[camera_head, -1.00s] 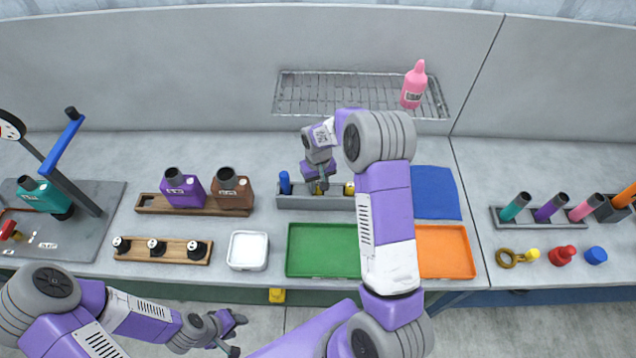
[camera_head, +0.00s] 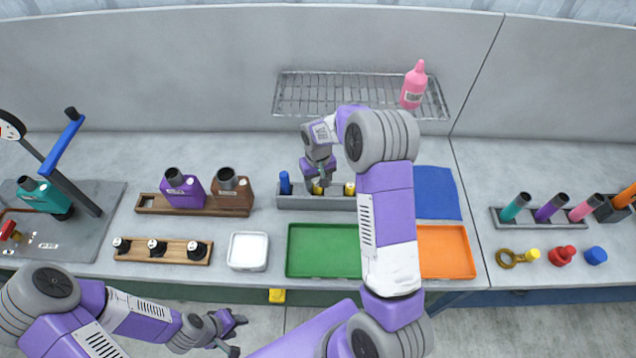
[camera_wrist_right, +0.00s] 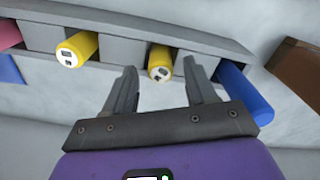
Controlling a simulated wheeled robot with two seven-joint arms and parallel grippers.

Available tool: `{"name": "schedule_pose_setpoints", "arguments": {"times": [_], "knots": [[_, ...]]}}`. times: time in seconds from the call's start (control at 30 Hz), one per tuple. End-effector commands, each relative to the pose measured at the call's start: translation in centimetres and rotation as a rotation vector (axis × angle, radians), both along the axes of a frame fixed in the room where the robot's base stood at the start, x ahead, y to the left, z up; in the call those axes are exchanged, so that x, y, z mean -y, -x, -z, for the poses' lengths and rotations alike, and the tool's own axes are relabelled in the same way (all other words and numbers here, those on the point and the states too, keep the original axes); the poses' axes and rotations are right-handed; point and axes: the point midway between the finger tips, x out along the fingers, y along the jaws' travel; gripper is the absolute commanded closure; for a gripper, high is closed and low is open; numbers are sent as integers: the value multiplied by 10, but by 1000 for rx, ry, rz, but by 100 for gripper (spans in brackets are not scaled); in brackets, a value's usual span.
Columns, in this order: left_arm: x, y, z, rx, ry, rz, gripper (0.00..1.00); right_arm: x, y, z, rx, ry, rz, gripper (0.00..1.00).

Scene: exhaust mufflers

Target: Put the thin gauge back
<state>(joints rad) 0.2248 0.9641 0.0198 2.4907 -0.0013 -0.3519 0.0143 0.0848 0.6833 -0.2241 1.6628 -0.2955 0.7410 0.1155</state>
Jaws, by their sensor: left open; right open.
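A grey gauge rack (camera_head: 300,203) stands on the bench, holding several upright gauges. A yellow gauge (camera_wrist_right: 160,62) sits in one of its slots. It looks a little thinner than the other yellow gauge (camera_wrist_right: 76,48). A blue gauge (camera_wrist_right: 245,92) stands at one end, and part of a pink one (camera_wrist_right: 8,36) shows at the picture's edge. My right gripper (camera_wrist_right: 162,76) is open, with its fingers on either side of the thinner yellow gauge; I see no contact. In the head view my right forearm hides part of the rack. My left gripper (camera_head: 238,334) is open and empty in front of the bench.
A green tray (camera_head: 322,270), an orange tray (camera_head: 447,250) and a white dish (camera_head: 248,251) lie in front of the rack. Purple (camera_head: 182,190) and brown (camera_head: 232,192) mufflers stand to its left. A pink bottle (camera_head: 413,86) stands on the wire shelf behind.

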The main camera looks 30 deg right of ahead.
Motion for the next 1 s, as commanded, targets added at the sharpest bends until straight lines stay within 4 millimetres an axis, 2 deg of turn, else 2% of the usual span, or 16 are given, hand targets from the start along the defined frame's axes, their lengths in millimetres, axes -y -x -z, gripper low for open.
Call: {"name": "schedule_pose_setpoints", "arguments": {"times": [0.3, 0.5, 0.67, 1.0], "knots": [[0, 0, -2, 0, 0, 0, 57, 0, -1, -71, 5, 1, 0, 44], [0, 0, -3, 0, 0, 0, 57, 0, -1, -99, 4, 1, 0, 44], [0, 0, -3, 0, 0, 0, 57, 0, 0, -107, 1, 0, 0, 44], [0, 0, -3, 0, 0, 0, 57, 0, 0, -107, 0, 0, 0, 44]]}}
